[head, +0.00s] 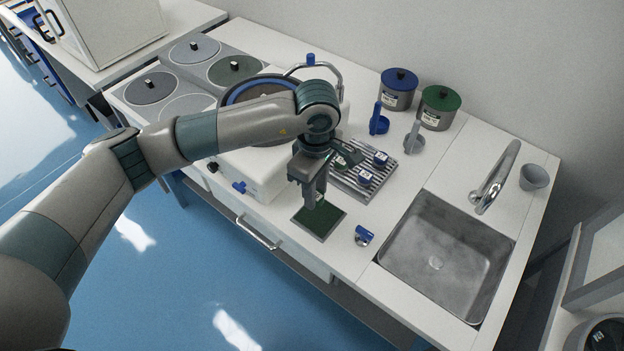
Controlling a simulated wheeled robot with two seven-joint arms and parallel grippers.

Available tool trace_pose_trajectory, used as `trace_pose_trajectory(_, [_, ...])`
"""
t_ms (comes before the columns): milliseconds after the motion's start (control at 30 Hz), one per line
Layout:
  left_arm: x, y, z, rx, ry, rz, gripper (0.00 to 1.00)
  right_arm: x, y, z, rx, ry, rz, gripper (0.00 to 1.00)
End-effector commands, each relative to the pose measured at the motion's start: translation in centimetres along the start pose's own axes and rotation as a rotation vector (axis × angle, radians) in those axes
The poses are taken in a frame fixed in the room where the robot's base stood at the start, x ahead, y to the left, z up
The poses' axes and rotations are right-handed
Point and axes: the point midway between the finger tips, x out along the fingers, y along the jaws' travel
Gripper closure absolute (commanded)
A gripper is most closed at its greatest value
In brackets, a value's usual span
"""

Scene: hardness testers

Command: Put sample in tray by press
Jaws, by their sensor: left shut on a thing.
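My left gripper (312,202) points down above the small square tray with a dark green mat (333,229). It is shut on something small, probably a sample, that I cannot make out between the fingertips. I cannot tell whether it touches the mat. One blue and grey sample (364,236) lies on the bench to the right of the mat, near the sink. Other blue and white samples (380,159) sit on a ribbed metal rack (388,174) behind the gripper, partly hidden by it. My right gripper is out of view.
A white machine with a round dark disc (262,87) stands behind my left arm. A steel sink (440,255) with a tap (495,180) is to the right. Blue-lidded (398,94) and green-lidded (438,112) pots stand at the back.

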Motion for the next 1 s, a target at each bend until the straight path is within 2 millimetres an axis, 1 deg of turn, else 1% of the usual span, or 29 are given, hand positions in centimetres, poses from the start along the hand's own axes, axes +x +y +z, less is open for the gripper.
trace_pose_trajectory(167, [1.4,-2.5,-2.0,0.138,-0.015,-0.003,1.0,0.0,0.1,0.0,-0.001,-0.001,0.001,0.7])
trace_pose_trajectory(267, [2.4,-4.6,-3.6,0.261,-0.023,-0.002,1.0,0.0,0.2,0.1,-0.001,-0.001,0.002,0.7])
trace_pose_trajectory(367, [3.5,-7.2,-5.4,0.405,-0.027,0.001,1.0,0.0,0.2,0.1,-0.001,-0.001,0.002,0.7])
trace_pose_trajectory(500, [4.6,-11.1,-7.8,0.62,-0.024,0.005,1.0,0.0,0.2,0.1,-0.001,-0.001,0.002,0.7])
trace_pose_trajectory(600, [5.2,-13.7,-9.3,0.764,-0.018,0.005,1.0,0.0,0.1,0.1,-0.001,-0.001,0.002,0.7])
trace_pose_trajectory(700, [5.5,-15.9,-10.4,0.885,-0.01,0.003,1.0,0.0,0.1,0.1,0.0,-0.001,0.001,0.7])
trace_pose_trajectory(833, [5.7,-17.8,-11.4,0.993,0.0,0.0,1.0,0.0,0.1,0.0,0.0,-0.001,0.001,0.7])
trace_pose_trajectory(1000, [5.7,-18.6,-11.8,1.049,0.005,-0.002,1.0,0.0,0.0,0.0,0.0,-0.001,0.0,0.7])
